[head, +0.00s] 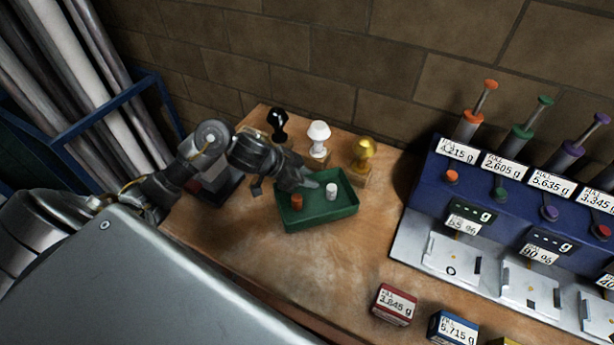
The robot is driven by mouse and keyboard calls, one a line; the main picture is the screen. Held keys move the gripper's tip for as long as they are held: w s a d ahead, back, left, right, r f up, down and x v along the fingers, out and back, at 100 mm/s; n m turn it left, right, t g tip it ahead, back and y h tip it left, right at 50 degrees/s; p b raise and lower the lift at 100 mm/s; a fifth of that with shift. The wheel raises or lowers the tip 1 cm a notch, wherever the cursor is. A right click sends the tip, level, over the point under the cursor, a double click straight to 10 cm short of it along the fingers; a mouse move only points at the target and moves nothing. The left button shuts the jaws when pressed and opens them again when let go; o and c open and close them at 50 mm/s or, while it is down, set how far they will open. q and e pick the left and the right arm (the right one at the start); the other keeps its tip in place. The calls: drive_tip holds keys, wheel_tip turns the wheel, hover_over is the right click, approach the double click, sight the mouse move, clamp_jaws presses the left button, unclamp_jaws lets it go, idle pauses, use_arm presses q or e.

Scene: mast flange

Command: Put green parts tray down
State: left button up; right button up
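The green parts tray (322,217) is near the middle of the wooden bench in the head view. It looks about level; I cannot tell whether its base touches the bench. An orange-brown cylinder (297,201) and a white cylinder (331,190) stand upright in it. My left gripper (305,183) comes in from the left, with its fingertips at the tray's far left rim. The rim there is partly hidden, so I cannot tell whether the fingers are closed on it. My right gripper is out of view.
Black (278,122), white (319,133) and gold (364,151) knobbed pieces stand behind the tray. A blue dispenser rack (480,190) fills the right, with small labelled boxes, including a red one (394,304), in front. The bench (330,265) is clear in front of the tray.

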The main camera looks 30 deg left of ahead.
use_arm(q)
drive_tip(key=shift+r, duration=0.25)
drive_tip(key=p+v, duration=0.1)
drive_tip(key=v, duration=0.9)
drive_tip(key=shift+s+a+r, duration=0.1)
drive_tip(key=shift+s+a, duration=0.1)
drive_tip(key=shift+s, duration=0.05)
drive_tip(key=shift+s+a+r, duration=0.25)
drive_tip(key=shift+s+r, duration=0.1)
drive_tip(key=shift+r, duration=0.2)
